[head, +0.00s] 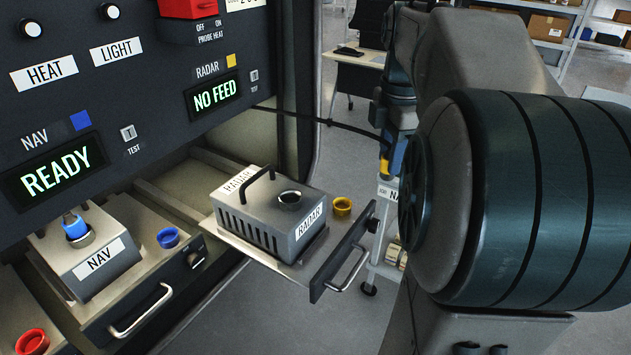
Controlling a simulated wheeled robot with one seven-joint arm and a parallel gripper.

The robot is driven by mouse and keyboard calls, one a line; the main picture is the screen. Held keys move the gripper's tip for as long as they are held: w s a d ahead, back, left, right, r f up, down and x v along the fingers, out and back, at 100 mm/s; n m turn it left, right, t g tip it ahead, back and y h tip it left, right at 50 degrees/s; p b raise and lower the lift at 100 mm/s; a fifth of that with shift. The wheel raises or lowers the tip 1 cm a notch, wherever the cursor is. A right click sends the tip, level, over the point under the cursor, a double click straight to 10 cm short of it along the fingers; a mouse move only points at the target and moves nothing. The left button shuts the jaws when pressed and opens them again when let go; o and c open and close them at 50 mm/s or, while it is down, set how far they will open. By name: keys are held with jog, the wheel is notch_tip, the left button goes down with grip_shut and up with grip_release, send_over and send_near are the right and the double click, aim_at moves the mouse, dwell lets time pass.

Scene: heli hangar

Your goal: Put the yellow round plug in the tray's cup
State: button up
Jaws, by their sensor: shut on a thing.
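My gripper (388,146) is at the upper middle, partly hidden by my own arm. It is shut on the yellow round plug (385,166), of which only a small yellow part shows below the fingers. A black cable runs from the panel to the plug. The yellow cup (342,206) sits on the right part of the pulled-out RADAR tray (325,258); it looks empty. The gripper and plug appear above and to the right of the cup, apart from it.
The grey RADAR box (262,222) with a handle and an open round socket (290,197) stands on the tray. The NAV box (88,258) holds a blue plug (75,226), with a blue cup (168,238) beside it. A white cart stands behind the tray.

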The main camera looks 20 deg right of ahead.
jog(key=w+d+f, duration=0.1)
jog(key=d+f, duration=0.2)
jog(key=w+a+f, duration=0.3)
jog(key=w, duration=0.1)
jog(key=w+a+f+p, duration=0.1)
jog(key=w+a+f, duration=0.2)
jog(key=a, duration=0.1)
jog(key=shift+w+f, duration=0.3)
jog(key=shift+w, duration=0.05)
jog(key=shift+w+a+f, duration=0.1)
jog(key=shift+f, duration=1.95)
jog(key=shift+f, duration=0.2)
jog(key=o, duration=1)
jog(key=shift+c, duration=0.2)
jog(key=shift+r, duration=0.1)
